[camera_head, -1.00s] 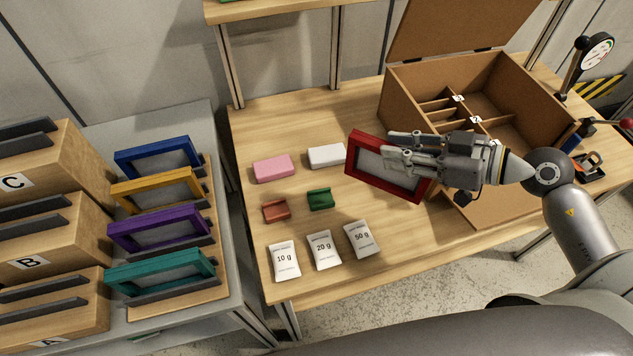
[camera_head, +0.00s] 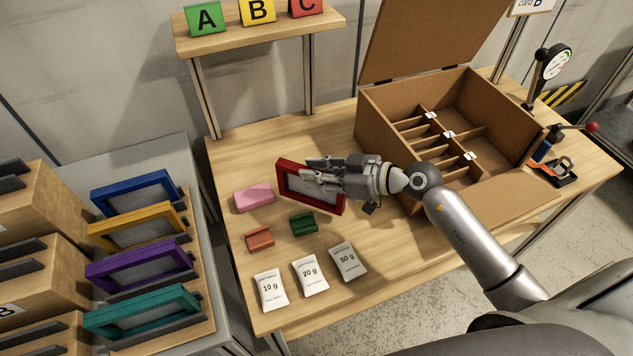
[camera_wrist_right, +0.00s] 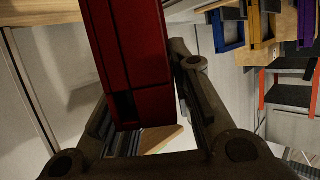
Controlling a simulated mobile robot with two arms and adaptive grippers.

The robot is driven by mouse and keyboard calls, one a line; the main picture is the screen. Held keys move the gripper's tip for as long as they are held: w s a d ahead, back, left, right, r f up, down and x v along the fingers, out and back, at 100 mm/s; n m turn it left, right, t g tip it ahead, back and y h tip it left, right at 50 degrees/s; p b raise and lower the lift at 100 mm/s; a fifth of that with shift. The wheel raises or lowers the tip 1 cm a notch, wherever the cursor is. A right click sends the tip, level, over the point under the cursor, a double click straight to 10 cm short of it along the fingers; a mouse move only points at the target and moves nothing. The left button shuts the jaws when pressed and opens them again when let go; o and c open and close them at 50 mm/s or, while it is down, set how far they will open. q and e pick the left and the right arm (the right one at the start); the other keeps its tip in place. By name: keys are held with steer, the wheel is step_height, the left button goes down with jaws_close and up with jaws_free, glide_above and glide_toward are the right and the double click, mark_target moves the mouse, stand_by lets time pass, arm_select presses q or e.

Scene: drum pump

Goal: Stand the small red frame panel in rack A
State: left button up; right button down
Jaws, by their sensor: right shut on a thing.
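The small red frame panel (camera_head: 312,203) has a grey centre and is held tilted in the air above the table. My right gripper (camera_head: 312,172) is shut on it, with its fingers on the panel's upper right part. In the right wrist view the red panel (camera_wrist_right: 137,55) sits between the finger pads and fills the upper middle. Rack A (camera_head: 45,336) is the lowest wooden block at the lower left, mostly cut off by the picture edge, with its label out of view. The panel is well to the right of it. My left gripper is not in view.
A stand holds blue (camera_head: 135,193), yellow (camera_head: 137,229), purple (camera_head: 140,264) and teal (camera_head: 142,311) frames, right of the racks. A pink block (camera_head: 254,197), green block (camera_head: 303,223) and several weight packets (camera_head: 310,275) lie on the table. An open divided box (camera_head: 385,125) stands behind.

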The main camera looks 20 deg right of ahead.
mark_target(316, 200)
steer(key=shift+f+b, duration=0.3)
steer(key=shift+f, duration=1.2)
steer(key=shift+f, duration=0.1)
steer(key=c, duration=1.4)
jaws_free()
steer(key=shift+f, duration=0.1)
steer(key=shift+o, duration=0.6)
